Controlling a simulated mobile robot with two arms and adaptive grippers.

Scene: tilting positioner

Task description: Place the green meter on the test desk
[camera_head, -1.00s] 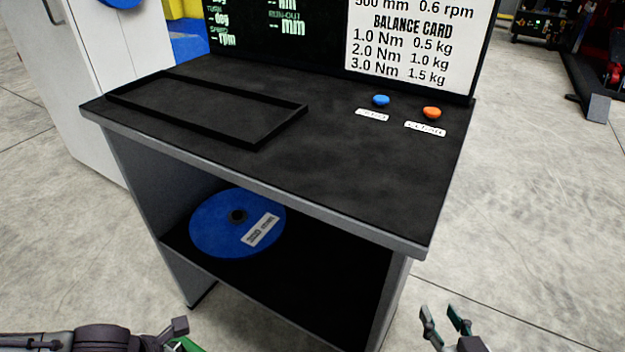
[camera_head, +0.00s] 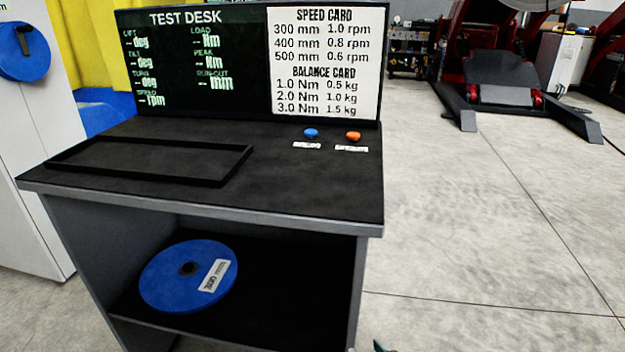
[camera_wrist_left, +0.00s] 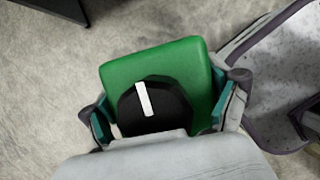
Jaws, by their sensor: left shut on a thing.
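The green meter (camera_wrist_left: 190,62) is in the left wrist view, a green block with a black round part and a white mark on it. My left gripper (camera_wrist_left: 165,115) is shut on it, one finger on each side. Floor shows behind the meter. The test desk (camera_head: 300,195) stands ahead in the head view, with a dark top and a framed shallow tray (camera_head: 130,178) on its left part. Neither the meter nor the left gripper shows in the head view. Only a tiny tip of my right gripper (camera_head: 379,346) shows at the bottom edge.
A blue button (camera_head: 311,133) and an orange button (camera_head: 353,136) sit at the desk's back right, below a display panel (camera_head: 200,60). A blue disc (camera_head: 165,282) lies on the shelf under the top. The desk top's middle and front right are clear.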

